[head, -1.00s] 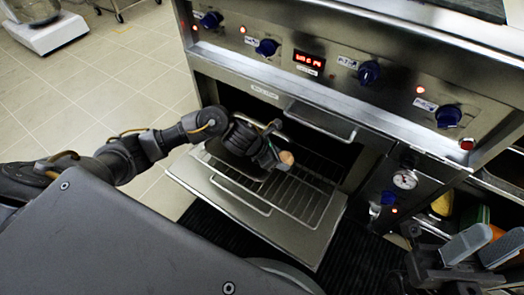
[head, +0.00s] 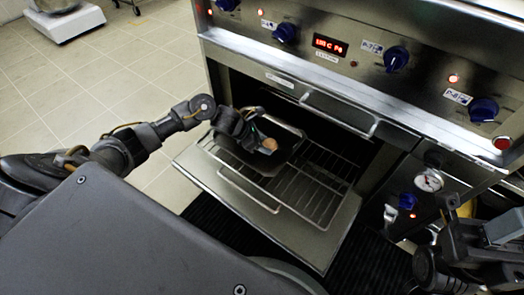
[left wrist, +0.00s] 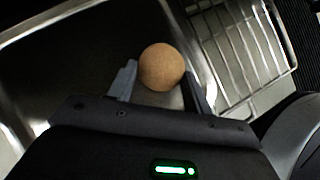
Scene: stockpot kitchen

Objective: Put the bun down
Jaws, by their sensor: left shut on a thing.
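The bun (head: 270,144) is round and light brown. My left gripper (head: 264,147) is shut on it, inside the open oven front. In the left wrist view the bun (left wrist: 161,67) sits between the two fingertips (left wrist: 158,82). A dark tray (left wrist: 70,60) with a pale rim lies below the bun and to its left. I cannot tell whether the bun touches the tray. The tray rests on the wire rack (head: 318,185). My right gripper (head: 500,230) is at the right edge, partly cut off, so its opening cannot be judged.
The oven door (head: 255,215) is folded down, with the rack pulled out above it. The control panel with blue knobs (head: 396,58) overhangs the opening. A handle bar (head: 340,112) crosses the opening's top. Bare rack lies right of the tray. A scale (head: 65,22) stands far left.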

